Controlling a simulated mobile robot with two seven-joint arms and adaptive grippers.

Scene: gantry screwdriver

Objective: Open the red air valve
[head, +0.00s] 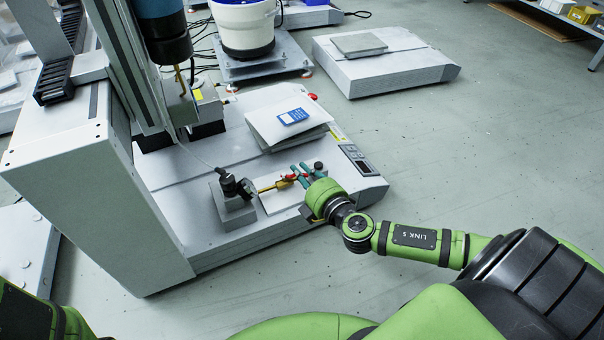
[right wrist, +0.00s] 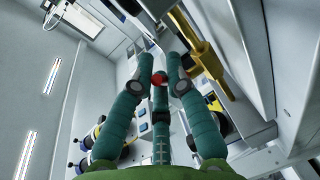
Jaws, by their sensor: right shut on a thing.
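The red air valve (head: 290,178) shows as a small red piece at the end of a yellow brass pipe (head: 268,187) above the front of the grey machine base. My right gripper (head: 304,176) reaches it from the right, with its teal fingers around it. In the right wrist view the red valve (right wrist: 157,78) sits between the fingertips of my right gripper (right wrist: 160,76), which are shut on it. The fingers hide most of the valve, so the angle of its handle cannot be told. My left gripper is out of view.
A black fitting on a grey block (head: 234,205) stands left of the valve. A white stack with a blue label (head: 288,122) lies just behind. The gantry column and screwdriver (head: 165,35) rise at the left. A small control panel (head: 358,160) is at the right edge.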

